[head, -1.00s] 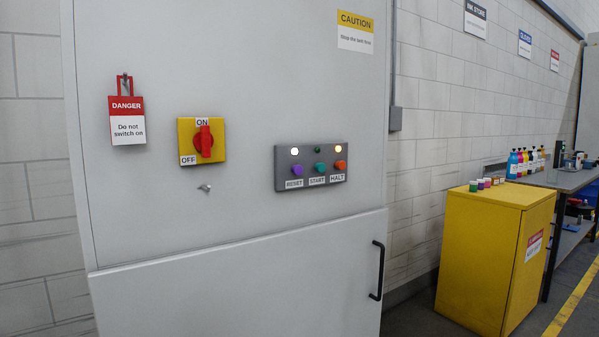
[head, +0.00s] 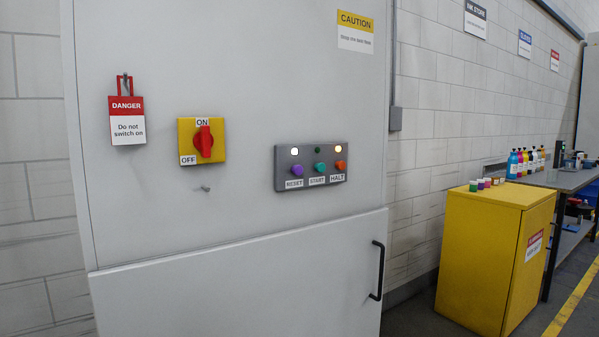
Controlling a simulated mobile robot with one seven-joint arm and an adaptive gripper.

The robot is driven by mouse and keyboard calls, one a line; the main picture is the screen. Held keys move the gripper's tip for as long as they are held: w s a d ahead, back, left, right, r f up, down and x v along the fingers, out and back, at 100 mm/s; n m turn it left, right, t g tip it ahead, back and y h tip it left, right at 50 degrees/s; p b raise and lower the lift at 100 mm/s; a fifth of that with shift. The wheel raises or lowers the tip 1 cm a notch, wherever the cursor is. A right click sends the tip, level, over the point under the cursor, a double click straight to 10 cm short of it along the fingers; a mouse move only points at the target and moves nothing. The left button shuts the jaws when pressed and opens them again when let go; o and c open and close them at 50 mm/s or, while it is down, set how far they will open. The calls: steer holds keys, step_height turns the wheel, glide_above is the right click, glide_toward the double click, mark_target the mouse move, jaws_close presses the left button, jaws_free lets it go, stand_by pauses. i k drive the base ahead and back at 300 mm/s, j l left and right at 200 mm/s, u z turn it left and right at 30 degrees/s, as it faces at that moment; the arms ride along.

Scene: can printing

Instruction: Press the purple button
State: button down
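The purple button (head: 297,171) is on a dark grey control panel (head: 310,189) on the front of a light grey cabinet. It is the left one of three buttons and sits above the label RESET. A green button (head: 320,167) labelled START is in the middle, and an orange button (head: 340,165) labelled HALT is at the right. Above the buttons, the left and right lamps are lit whitish and the middle lamp is dark green. My gripper is not in view.
A red rotary switch (head: 204,141) on a yellow plate points to ON. A DANGER tag (head: 127,120) hangs at its left. The cabinet's lower door has a black handle (head: 378,270). A yellow cabinet (head: 490,262) stands at the right, with bottles on a bench beyond.

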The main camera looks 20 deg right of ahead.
mark_target(298, 170)
steer(key=i+l, duration=0.1)
steer(key=i, duration=0.7)
steer(key=z, duration=1.65)
steer(key=i+j, duration=0.05)
steer(key=i, duration=0.05)
